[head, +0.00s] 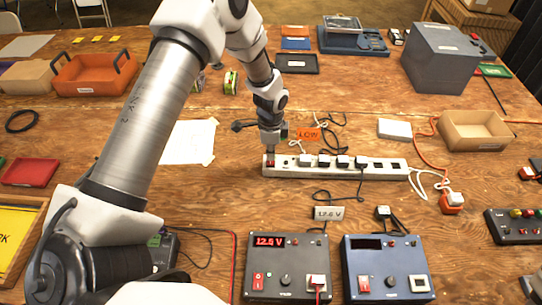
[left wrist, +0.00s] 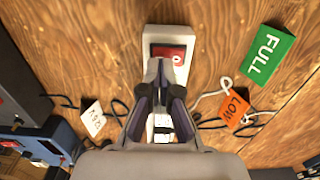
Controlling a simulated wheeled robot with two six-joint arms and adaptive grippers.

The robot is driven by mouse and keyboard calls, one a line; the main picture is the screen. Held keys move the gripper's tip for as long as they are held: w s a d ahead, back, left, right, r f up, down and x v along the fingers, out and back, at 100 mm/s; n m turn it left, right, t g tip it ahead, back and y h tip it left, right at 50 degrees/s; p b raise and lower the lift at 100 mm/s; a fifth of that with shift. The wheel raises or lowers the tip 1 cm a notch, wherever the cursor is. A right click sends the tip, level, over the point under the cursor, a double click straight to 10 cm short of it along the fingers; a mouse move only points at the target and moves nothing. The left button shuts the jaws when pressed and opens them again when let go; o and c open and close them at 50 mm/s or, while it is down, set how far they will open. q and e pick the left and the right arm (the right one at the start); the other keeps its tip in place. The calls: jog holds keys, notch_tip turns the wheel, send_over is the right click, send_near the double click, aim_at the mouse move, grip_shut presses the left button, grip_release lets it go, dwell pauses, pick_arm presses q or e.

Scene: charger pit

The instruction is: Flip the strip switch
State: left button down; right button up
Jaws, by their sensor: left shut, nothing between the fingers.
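A white power strip (head: 340,172) lies across the middle of the table with several plugs in it. Its red switch (head: 270,163) is at the left end. In the left wrist view the red switch (left wrist: 168,52) shows just beyond my fingertips, on the strip's white end (left wrist: 182,32). My left gripper (head: 271,146) points down over that end of the strip. Its fingers (left wrist: 160,70) are shut with nothing between them, and the tips overlap the switch's near edge in the picture. I cannot tell whether they touch it. My right gripper is not in view.
Two boxes, a black one (head: 287,251) reading 12.6 V and a blue one (head: 386,251), stand in front of the strip. An orange LOW tag (head: 309,135) and cables lie behind it. A white sheet (head: 189,142) lies to the left.

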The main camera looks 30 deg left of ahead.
aim_at(271, 163)
pick_arm(q)
jog(key=shift+r+p, duration=1.65)
jog(key=shift+r, duration=0.8)
